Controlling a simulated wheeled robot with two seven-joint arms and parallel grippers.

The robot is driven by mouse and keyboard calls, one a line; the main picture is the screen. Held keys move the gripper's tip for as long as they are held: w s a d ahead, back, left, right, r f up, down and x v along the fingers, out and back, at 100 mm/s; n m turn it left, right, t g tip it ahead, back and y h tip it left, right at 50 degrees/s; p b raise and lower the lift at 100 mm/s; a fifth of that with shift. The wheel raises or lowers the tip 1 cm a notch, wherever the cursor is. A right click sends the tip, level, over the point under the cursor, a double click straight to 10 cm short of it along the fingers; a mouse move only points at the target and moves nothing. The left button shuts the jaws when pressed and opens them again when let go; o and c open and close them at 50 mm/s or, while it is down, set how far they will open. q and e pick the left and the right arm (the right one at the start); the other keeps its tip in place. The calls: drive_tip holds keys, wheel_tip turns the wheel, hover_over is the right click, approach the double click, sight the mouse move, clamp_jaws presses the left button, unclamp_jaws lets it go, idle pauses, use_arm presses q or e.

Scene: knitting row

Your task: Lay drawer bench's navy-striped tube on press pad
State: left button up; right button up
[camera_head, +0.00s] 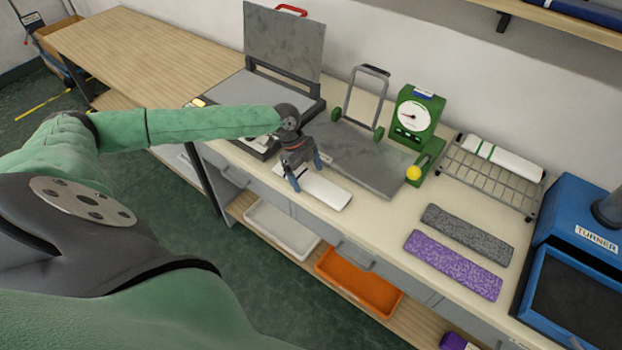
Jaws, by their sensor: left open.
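A white flat tube (331,194) lies near the front edge of the bench. My left gripper (306,174) is over its left end, with blue-tipped fingers apart; it hides part of the tube, and any navy stripe is hard to make out. I cannot tell whether the fingers touch it. An open flat press with a raised grey lid (283,45) stands at the back left, and its pale grey pad (262,95) is partly behind my left arm. My right gripper is not in view.
A grey plate (372,165) lies behind the tube, beside a green dial gauge (415,116). A wire rack (486,178) holds a green-striped white tube (502,157). Grey (467,234) and purple (452,265) strips lie right, near a blue machine (577,235). An orange tray (357,283) is below.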

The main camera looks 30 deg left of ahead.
use_arm(q)
drive_tip(key=shift+d+f, duration=0.15)
drive_tip(key=shift+f, duration=0.2)
drive_tip(key=c, duration=1.1)
drive_tip(key=shift+o, duration=0.2)
